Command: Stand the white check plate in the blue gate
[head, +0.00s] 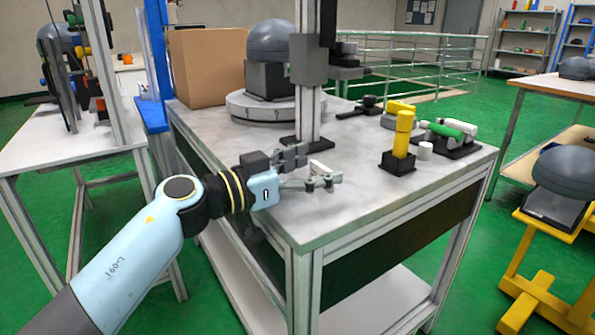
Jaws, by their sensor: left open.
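My left gripper (313,169) reaches in from the left over the near-left part of the grey table (350,215). No blue gate can be made out for certain on this table. A tall blue upright (156,60) stands behind the table's left side. My right gripper is not in view.
The drop tower post (307,90) stands on the table behind my gripper. A round grey base (262,106) and a cardboard box (208,68) are behind it. A yellow cylinder (403,134) stands in a black block (397,164) to the right. The table's front right is clear.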

